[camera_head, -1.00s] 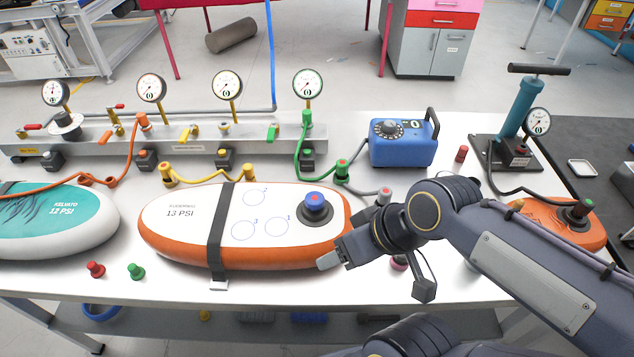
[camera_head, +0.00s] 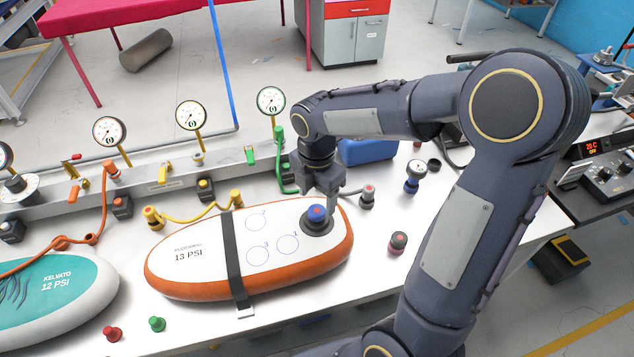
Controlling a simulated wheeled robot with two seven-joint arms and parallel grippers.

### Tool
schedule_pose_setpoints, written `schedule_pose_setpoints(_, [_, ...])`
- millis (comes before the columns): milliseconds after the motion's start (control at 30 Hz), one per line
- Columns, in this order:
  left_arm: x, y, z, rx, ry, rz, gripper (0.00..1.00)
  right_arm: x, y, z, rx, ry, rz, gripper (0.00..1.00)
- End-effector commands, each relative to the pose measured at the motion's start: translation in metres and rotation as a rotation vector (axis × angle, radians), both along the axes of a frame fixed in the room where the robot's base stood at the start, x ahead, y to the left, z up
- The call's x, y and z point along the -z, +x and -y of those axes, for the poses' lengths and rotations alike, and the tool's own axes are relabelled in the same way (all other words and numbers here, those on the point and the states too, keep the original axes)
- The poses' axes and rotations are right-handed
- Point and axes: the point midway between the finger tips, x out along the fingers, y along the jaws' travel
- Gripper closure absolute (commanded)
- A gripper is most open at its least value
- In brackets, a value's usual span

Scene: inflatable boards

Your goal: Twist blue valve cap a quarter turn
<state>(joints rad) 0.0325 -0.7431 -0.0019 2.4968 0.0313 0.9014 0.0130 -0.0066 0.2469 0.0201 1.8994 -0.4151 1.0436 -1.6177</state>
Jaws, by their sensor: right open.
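The blue valve cap (camera_head: 317,212) with a red mark on top sits on a dark round valve base (camera_head: 318,228) near the right end of the white and orange inflatable board (camera_head: 190,282). The board reads 13 PSI and a dark strap (camera_head: 233,262) crosses it. My right gripper (camera_head: 318,202) points down over the cap, open, with its fingers close to the cap; I cannot tell whether they touch it. The gripper partly hides the cap's far side. My left gripper is not in view.
A teal and white board (camera_head: 82,290) lies at the left. Red (camera_head: 112,334) and green (camera_head: 157,324) caps stand at the front edge. A dark-red cap (camera_head: 398,241) and a grey one (camera_head: 367,195) stand right of the board. Gauges and hoses line the back rail.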

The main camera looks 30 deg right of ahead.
Motion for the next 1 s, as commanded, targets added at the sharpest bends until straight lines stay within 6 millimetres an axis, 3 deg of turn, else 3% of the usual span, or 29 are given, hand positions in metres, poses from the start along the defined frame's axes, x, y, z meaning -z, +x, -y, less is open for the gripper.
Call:
schedule_pose_setpoints(100, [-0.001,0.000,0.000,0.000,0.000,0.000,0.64,0.019,-0.001,0.000,0.002,0.001,-0.004,0.38])
schedule_pose_setpoints(300, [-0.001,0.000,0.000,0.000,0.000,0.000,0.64,0.036,-0.001,0.000,0.003,0.000,-0.002,0.38])
schedule_pose_setpoints(633, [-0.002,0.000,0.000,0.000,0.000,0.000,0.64,0.039,-0.001,0.000,0.004,0.001,0.000,0.40])
schedule_pose_setpoints(967, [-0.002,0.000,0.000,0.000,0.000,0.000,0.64,0.039,-0.001,0.000,0.004,0.001,0.000,0.83])
schedule_pose_setpoints(1000, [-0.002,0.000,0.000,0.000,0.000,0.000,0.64,0.039,-0.001,0.000,0.004,0.001,0.000,0.66])
